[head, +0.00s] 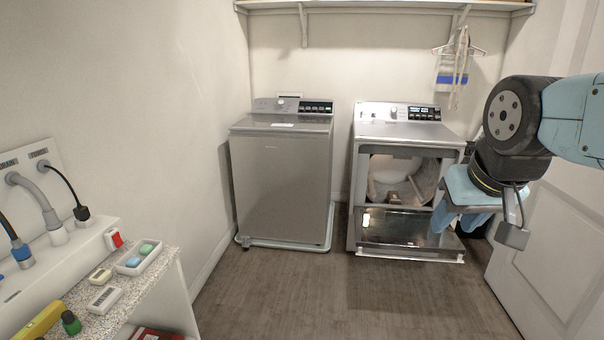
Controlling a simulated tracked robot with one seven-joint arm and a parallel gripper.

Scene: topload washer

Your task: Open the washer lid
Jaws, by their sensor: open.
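The top-load washer (281,185) is the grey machine left of center against the back wall. Its lid (284,123) lies flat and closed on top, with a pale label near its middle. The control panel (292,106) stands behind the lid. My gripper (455,227) hangs at the right, in front of the other machine and well apart from the washer. It points downward, is open, and I see nothing held in it. My arm and wrist hide part of its fingers.
A dryer (411,128) stands right of the washer, its front door (400,227) folded down open. A cluttered counter (150,280) is at the lower left. A door (560,250) is at the right. A shelf (385,6) hangs above. The floor (330,295) in front is clear.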

